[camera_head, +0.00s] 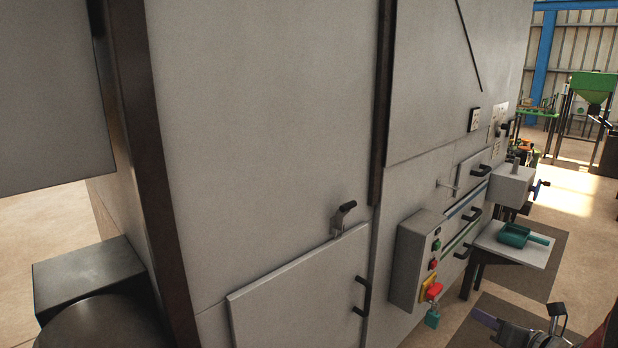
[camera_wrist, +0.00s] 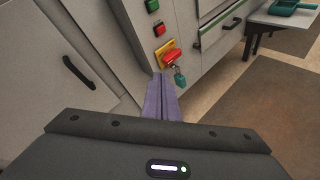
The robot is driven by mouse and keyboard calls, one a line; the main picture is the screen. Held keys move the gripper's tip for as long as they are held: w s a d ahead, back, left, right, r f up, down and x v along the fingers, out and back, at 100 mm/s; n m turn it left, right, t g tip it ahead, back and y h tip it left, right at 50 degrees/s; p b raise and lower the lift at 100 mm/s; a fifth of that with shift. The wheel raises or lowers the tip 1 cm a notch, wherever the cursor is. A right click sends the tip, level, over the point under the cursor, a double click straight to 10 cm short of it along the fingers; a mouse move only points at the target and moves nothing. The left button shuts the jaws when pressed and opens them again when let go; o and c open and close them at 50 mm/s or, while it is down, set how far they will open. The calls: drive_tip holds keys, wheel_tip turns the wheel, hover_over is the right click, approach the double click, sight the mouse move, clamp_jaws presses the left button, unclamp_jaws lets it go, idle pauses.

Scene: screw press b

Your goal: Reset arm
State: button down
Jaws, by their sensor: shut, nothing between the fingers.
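My gripper shows at the lower right of the head view, with its purple fingers (camera_head: 484,318) pointing left. In the wrist view the two purple fingers (camera_wrist: 162,98) lie side by side, shut and empty. Their tips point toward the grey control box and appear just below and left of its red switch (camera_wrist: 172,56). The red switch (camera_head: 433,291) sits on a yellow plate, with a teal padlock (camera_head: 432,319) hanging under it. Whether the fingertips touch anything cannot be told.
The control box (camera_head: 409,262) also carries green and red buttons and juts from the grey machine. A cabinet door (camera_head: 300,295) with a black handle is left of it. A small table (camera_head: 518,246) holding a teal scoop (camera_head: 514,235) stands right. Bare floor lies between.

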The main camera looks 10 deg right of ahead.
drive_tip(key=s+a+n+g+y, duration=0.1)
drive_tip(key=s+a+n+g, duration=0.2)
drive_tip(key=a+n, duration=0.4)
drive_tip(key=s+a+f+n+g+y, duration=0.1)
drive_tip(key=s+a+n+g, duration=0.1)
drive_tip(key=s+a+n, duration=0.35)
drive_tip(key=s+a+n+g+y, duration=0.1)
drive_tip(key=s+a+n+g, duration=0.15)
drive_tip(key=a+n, duration=0.65)
drive_tip(key=s+a+r+n+h, duration=0.4)
drive_tip(key=s+a+r+n, duration=0.5)
drive_tip(key=n, duration=0.9)
drive_tip(key=shift+s+a+r+n, duration=0.2)
drive_tip(key=shift+a+r+n, duration=0.2)
drive_tip(key=shift+a, duration=0.25)
drive_tip(key=c, duration=2.5)
unclamp_jaws()
drive_tip(key=shift+g, duration=0.25)
